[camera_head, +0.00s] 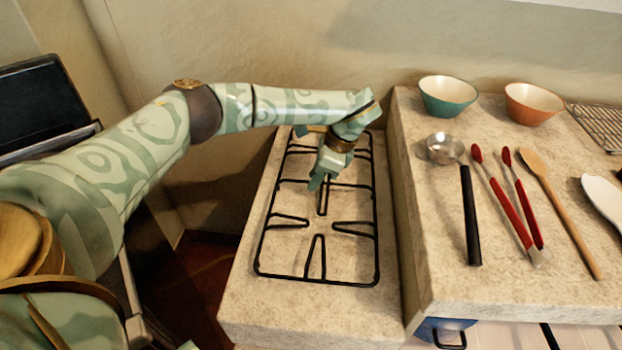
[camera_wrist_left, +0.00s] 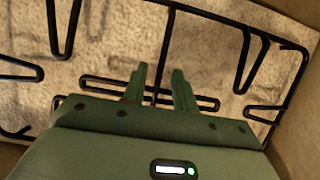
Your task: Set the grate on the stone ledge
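The grate (camera_head: 377,235) is a black wire rectangle with inward prongs. It appears to lie flat on the lower stone ledge (camera_head: 310,311), inside its edges. It also shows in the left wrist view (camera_wrist_left: 248,62). My left gripper (camera_head: 318,184) points down over the far half of the grate, close to a middle prong. In the left wrist view its two fingers (camera_wrist_left: 160,78) stand apart, with a thin grate bar visible between them and not clearly touched by either. The arm hides part of the grate's far end. My right gripper is not in view.
On the higher stone counter to the right lie a ladle (camera_head: 470,215), red tongs (camera_head: 511,205), a wooden spoon (camera_head: 560,212) and a white spoon (camera_head: 603,200). A teal bowl (camera_head: 447,96), an orange bowl (camera_head: 532,103) and a wire rack (camera_head: 600,125) are behind them.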

